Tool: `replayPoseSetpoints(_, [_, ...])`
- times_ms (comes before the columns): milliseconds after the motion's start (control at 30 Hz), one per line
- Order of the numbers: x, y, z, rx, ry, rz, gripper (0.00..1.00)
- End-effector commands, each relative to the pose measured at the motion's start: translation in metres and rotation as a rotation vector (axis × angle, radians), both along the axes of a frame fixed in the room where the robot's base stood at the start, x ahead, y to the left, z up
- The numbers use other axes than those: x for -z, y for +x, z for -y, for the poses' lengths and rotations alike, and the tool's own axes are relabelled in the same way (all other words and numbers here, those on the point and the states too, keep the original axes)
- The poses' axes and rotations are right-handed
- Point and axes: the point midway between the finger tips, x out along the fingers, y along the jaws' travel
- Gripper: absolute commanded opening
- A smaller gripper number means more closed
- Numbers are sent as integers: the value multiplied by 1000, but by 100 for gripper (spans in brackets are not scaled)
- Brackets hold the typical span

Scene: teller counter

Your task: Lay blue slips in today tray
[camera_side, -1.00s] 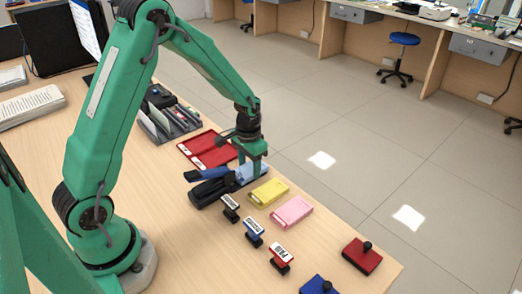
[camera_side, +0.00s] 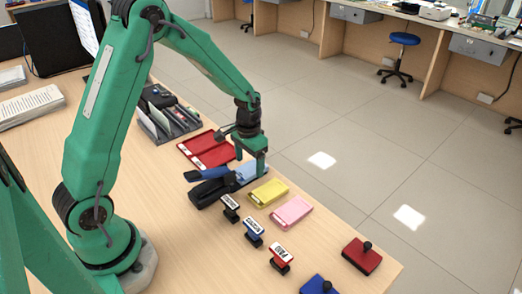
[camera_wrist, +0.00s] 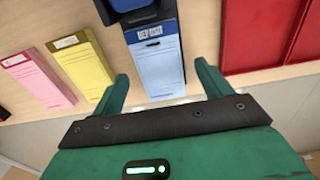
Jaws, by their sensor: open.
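The slips also show in the side view (camera_side: 246,171), beside my gripper. My gripper (camera_wrist: 162,84) is open and empty, with one finger on each side of the near end of the slips; I cannot tell whether it touches them. It also shows in the side view (camera_side: 256,172). A red tray (camera_side: 208,150) with two sections lies just behind the slips, with small white labels too small to read. Its edge shows in the wrist view (camera_wrist: 265,68).
A yellow pad (camera_side: 268,192) and a pink pad (camera_side: 292,212) lie in front of the slips. A black and blue object (camera_side: 206,190) adjoins the slips on the left. Several stamps (camera_side: 254,232) and a red ink pad (camera_side: 362,256) stand nearer. The counter edge is close to my gripper.

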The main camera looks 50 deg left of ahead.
Motion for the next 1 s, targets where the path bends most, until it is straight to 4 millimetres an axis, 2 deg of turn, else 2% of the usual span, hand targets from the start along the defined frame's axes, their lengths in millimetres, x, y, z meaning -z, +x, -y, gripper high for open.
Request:
replayPoseSetpoints(300, [-42,1,0,0,1,5,77])
replayPoseSetpoints(500, [-59,0,0,0,0,2,77])
replayPoseSetpoints(1000, [-64,0,0,0,0,3,77])
